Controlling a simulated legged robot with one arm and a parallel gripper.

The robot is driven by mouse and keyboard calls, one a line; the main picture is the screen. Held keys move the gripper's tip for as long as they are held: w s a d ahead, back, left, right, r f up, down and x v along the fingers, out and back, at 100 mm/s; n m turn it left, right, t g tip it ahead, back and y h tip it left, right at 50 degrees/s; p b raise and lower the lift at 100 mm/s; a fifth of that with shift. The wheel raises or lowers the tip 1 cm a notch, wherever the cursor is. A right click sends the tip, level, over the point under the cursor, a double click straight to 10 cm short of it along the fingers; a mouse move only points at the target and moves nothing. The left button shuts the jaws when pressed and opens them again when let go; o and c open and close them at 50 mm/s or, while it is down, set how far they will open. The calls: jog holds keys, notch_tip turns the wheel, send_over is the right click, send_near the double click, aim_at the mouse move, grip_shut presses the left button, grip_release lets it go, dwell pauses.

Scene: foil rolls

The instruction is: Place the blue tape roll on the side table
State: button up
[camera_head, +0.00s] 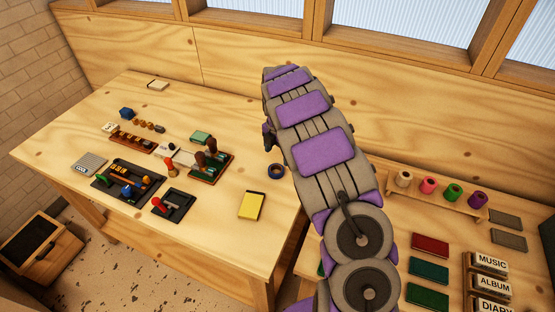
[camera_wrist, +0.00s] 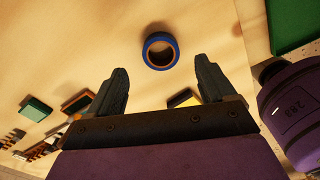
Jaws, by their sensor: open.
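The blue tape roll (camera_head: 276,177), a ring with an orange-brown inside, lies flat on the right part of the large wooden table (camera_head: 225,220). In the wrist view the blue tape roll (camera_wrist: 148,59) is just beyond the fingertips, between their lines. My gripper (camera_wrist: 162,64) is open and empty, its two dark fingers apart. In the head view my arm hides most of the gripper. A second wooden table (camera_head: 398,222) stands at the right, partly behind my arm. I cannot tell which table is the side table.
A yellow notebook (camera_head: 251,205) lies near the roll. Tool trays (camera_head: 129,186) and small blocks fill the large table's left half. The right table holds a wooden rack with coloured rolls (camera_head: 428,186), coloured books (camera_head: 429,270) and labelled boxes (camera_head: 491,285).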

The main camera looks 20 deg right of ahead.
notch_tip(320, 180, up, 5)
jog(key=s+a+r+m, duration=0.3)
jog(key=s+r+m, duration=0.3)
jog(key=s, duration=0.4)
jog(key=s+a+r+m, duration=0.3)
jog(key=s+r+m, duration=0.35)
jog(key=s, duration=0.45)
jog(key=s+a+m+g, duration=0.1)
jog(key=s+a+m, duration=0.2)
jog(key=s, duration=0.8)
jog(key=s+a+f+m, duration=0.1)
jog(key=s+a+m, duration=0.3)
jog(key=s+m, duration=0.3)
jog(key=s, duration=0.5)
jog(key=shift+s+f+g+p, duration=0.15)
jog(key=shift+f+g+p, duration=0.05)
jog(key=shift+g+p, duration=0.2)
